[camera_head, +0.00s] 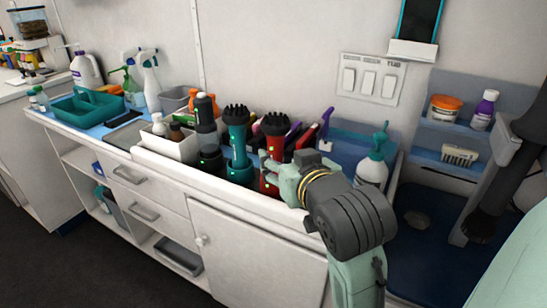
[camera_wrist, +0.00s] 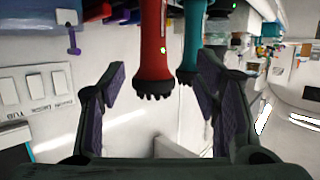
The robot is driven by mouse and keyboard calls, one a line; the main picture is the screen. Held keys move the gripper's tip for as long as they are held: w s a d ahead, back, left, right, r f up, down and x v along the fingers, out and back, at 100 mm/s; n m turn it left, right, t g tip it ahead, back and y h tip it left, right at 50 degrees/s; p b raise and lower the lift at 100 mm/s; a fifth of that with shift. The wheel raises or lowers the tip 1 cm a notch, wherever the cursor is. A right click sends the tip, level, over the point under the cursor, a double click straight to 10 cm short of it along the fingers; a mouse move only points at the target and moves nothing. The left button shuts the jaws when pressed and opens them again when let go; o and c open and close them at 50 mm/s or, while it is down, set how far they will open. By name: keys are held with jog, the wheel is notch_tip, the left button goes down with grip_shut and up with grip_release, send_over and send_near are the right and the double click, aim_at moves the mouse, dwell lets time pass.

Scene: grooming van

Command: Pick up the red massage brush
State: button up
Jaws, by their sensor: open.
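The red massage brush (camera_head: 270,152) stands upright on the counter with its black knobbed head up. My gripper (camera_head: 280,172) is right beside it and partly covers its lower part in the head view. In the wrist view the red brush (camera_wrist: 153,45) hangs inverted in the picture, its head between my two open fingers (camera_wrist: 160,85). A gap shows on each side of it, and I see no contact. A teal brush (camera_wrist: 190,40) of similar shape is close beside it, near the right finger. That teal brush (camera_head: 237,140) stands just left in the head view.
A grey-black bottle-like item (camera_head: 206,130) stands left of the teal brush. A white bin (camera_head: 166,146) is further left. A white pump bottle (camera_head: 372,170) stands close to my wrist on the right. The wall with switches (camera_head: 370,78) is behind.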

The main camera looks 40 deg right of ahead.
aim_at(278, 149)
jog(key=x, duration=0.5)
jog(key=shift+d+f, duration=0.15)
jog(key=shift+d, duration=0.05)
jog(key=shift+d+p+x, duration=0.15)
jog(key=shift+p+x, duration=0.35)
jog(key=shift+x, duration=0.85)
jog(key=shift+d+p+x, duration=0.15)
jog(key=shift+p+x, duration=0.3)
jog(key=shift+x, duration=0.85)
jog(key=shift+s, duration=0.15)
jog(key=shift+c, duration=0.4)
grip_shut()
